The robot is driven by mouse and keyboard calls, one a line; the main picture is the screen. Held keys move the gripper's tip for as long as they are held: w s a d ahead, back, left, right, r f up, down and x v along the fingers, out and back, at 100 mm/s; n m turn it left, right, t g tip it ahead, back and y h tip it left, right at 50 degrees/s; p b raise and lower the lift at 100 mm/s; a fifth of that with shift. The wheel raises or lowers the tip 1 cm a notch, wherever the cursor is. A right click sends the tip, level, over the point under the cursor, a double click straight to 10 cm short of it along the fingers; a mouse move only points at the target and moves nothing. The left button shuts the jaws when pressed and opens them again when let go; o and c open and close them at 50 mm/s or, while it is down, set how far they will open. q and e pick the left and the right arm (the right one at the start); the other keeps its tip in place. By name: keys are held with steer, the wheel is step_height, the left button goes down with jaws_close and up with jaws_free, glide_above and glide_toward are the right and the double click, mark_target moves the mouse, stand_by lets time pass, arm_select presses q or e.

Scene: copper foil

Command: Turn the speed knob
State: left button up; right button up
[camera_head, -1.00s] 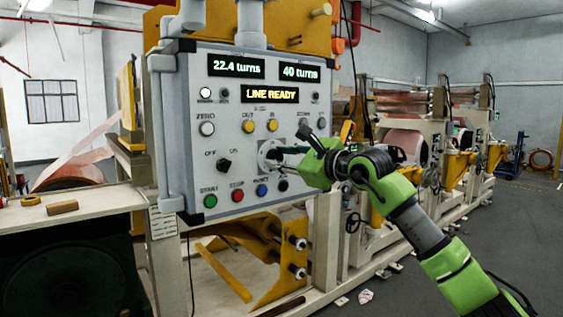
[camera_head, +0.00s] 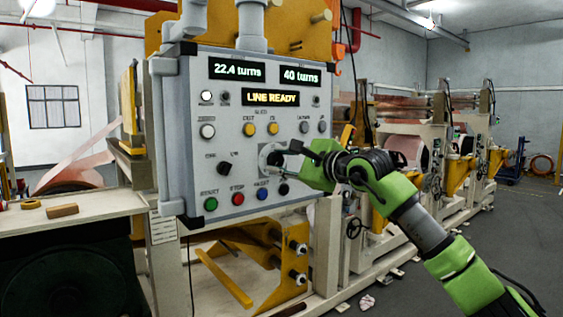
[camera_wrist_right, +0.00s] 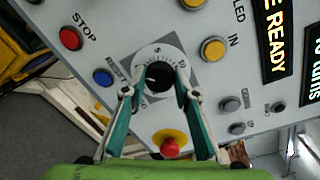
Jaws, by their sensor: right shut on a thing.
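The speed knob (camera_wrist_right: 158,76) is a black knob with a white pointer line, set in a round white dial (camera_wrist_right: 152,60) on the grey control panel (camera_head: 225,135). In the head view the dial (camera_head: 267,152) is partly hidden by my right gripper (camera_head: 278,158). In the right wrist view the fingers of my right gripper (camera_wrist_right: 158,92) stand on both sides of the knob and are shut on it. My left gripper is in neither view.
A red emergency button on a yellow base (camera_wrist_right: 170,146) sits close to the fingers. A blue button (camera_wrist_right: 103,77) and a red stop button (camera_wrist_right: 70,38) are nearby. The display (camera_head: 270,97) reads LINE READY. Open floor lies to the right.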

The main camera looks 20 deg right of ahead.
steer(key=o, duration=1.1)
steer(key=v, duration=1.2)
